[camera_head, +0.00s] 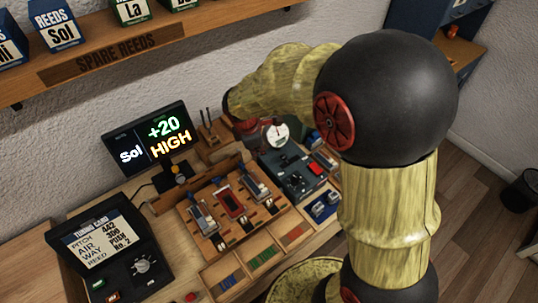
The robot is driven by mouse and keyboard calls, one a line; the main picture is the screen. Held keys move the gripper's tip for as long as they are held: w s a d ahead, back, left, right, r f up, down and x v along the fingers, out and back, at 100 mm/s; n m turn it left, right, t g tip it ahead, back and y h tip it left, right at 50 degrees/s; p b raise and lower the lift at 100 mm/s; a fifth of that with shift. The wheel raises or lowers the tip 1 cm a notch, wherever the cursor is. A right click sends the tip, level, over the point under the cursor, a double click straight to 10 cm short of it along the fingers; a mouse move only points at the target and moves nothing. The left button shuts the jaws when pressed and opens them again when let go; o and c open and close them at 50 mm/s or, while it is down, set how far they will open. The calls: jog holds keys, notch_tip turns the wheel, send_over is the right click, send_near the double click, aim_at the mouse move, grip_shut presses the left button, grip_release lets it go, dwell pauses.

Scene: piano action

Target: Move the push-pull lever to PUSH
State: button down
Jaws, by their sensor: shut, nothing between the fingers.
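My arm comes in from the right and bends over the back of the bench; its far end is near the gauge (278,135). My gripper's fingers do not show; the arm's own wrist hides them or they are too small to tell. A dark control box (301,180) with a red part and small knobs stands below the gauge. I cannot make out which part is the push-pull lever, or its setting. The tuning card (98,239) on a black case at the left reads pitch 442, air 300, way PUSH, reed No. 2.
A display (147,146) reads Sol, +20, HIGH. A wooden tray (190,232) with reed parts and tools fills the middle, with colored strips in compartments in front. A shelf of reed boxes (54,24) hangs above. My arm covers the right of the bench.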

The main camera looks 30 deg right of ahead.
jog(key=b+x, duration=0.2)
jog(key=x, duration=0.8)
jog(key=shift+f+b, duration=0.1)
jog(key=shift+b, duration=0.3)
jog(key=d+r, duration=0.1)
jog(key=s+d+r, duration=0.1)
jog(key=shift+d, duration=0.35)
jog(key=shift+s+d+r, duration=0.1)
jog(key=shift+d+r, duration=0.05)
jog(key=shift+d, duration=0.15)
jog(key=shift+r+p, duration=0.2)
jog(key=shift+p, duration=0.35)
jog(key=shift+d+r+p, duration=0.1)
jog(key=shift+d+p, duration=0.05)
jog(key=shift+p, duration=0.3)
jog(key=shift+y, duration=0.3)
